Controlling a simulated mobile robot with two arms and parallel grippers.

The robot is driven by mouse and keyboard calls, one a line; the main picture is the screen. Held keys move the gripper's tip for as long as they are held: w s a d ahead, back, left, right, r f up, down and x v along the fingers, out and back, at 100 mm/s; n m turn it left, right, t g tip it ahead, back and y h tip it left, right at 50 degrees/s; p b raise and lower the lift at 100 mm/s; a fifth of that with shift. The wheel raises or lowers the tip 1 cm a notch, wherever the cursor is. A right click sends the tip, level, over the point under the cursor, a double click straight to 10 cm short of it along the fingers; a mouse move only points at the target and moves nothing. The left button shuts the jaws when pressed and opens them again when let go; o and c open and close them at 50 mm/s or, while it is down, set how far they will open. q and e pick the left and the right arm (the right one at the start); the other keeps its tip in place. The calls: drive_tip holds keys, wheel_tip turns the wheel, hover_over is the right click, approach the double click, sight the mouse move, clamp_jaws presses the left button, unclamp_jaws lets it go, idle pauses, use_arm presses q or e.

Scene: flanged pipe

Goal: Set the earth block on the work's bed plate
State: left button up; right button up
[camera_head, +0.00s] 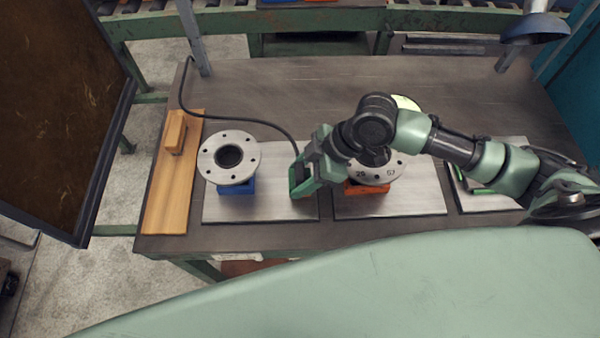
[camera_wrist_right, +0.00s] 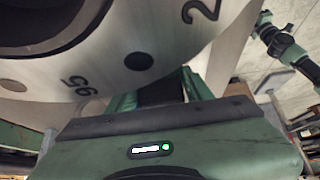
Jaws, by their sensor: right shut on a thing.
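My right gripper (camera_head: 301,178) is shut on a dark block, the earth block (camera_head: 299,176), at the end of a black cable. It is low over the right part of the left bed plate (camera_head: 270,210); I cannot tell whether the block touches it. In the right wrist view the dark block (camera_wrist_right: 160,92) is partly hidden between the green fingers. A flanged pipe (camera_head: 210,164) on a blue support stands left of the gripper. A second, numbered flange (camera_head: 395,172) on an orange support stands right, partly hidden by my arm. My left arm shows small in the wrist view, its gripper unclear.
A wooden board (camera_head: 160,205) with a wooden block (camera_head: 175,133) lies at the left. The black cable (camera_head: 235,119) runs across the bench from a post. A right bed plate (camera_head: 420,206) lies under the numbered flange. The back of the bench is mostly clear.

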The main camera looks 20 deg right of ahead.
drive_tip(key=shift+f, duration=0.5)
idle(0.8)
drive_tip(key=o, duration=1.4)
drive_tip(key=shift+o, duration=0.3)
drive_tip(key=s+d+r+p, duration=0.1)
drive_tip(key=d+r+p, duration=0.3)
drive_tip(key=r+p, duration=0.5)
wheel_tip(320, 180, up, 6)
drive_tip(key=shift+s+r, duration=0.15)
drive_tip(key=shift+r, duration=0.1)
